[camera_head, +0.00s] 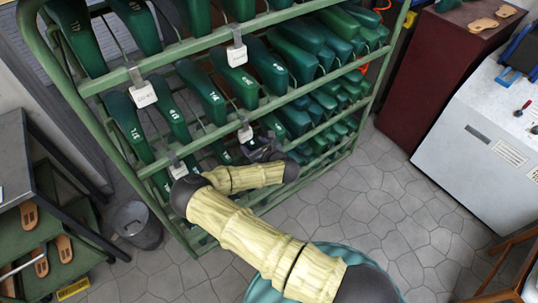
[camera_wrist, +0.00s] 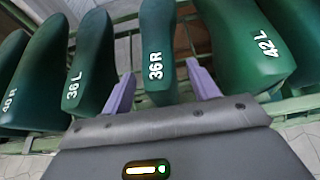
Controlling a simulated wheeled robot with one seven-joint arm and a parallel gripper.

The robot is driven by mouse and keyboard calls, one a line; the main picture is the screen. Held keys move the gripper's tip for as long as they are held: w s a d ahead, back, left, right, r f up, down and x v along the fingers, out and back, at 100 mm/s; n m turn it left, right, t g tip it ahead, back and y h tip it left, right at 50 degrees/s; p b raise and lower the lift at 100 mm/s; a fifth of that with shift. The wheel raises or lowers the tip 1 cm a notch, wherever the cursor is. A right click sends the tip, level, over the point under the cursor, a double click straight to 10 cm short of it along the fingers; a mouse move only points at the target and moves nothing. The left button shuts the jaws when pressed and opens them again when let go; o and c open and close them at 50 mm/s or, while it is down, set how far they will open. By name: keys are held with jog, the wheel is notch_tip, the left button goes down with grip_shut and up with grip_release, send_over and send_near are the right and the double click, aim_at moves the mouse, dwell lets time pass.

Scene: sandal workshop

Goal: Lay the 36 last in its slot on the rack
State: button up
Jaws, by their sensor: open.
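In the wrist view a dark green last marked 36 R (camera_wrist: 158,42) stands in a rack slot, its end facing me. My gripper (camera_wrist: 160,78) is open, its two purple fingers on either side of the lower part of this last; whether they touch it I cannot tell. A last marked 36 L (camera_wrist: 90,62) sits in the slot to the left. In the head view my gripper (camera_head: 265,150) is at a lower tier of the green rack (camera_head: 235,57), largely hidden by my arm and the rack.
The wrist view also shows lasts marked 40 R (camera_wrist: 14,80) and 42 L (camera_wrist: 245,42). In the head view a grey bin (camera_head: 137,225) stands left of the rack, beside a dark shelf unit (camera_head: 40,160). A white cabinet (camera_head: 475,130) is at right. Stone floor (camera_head: 400,220) is clear between.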

jog(key=p+v, duration=0.3)
jog(key=v, duration=1.3)
jog(key=shift+s+r, duration=0.2)
jog(key=shift+r, duration=0.05)
jog(key=shift+d, duration=0.1)
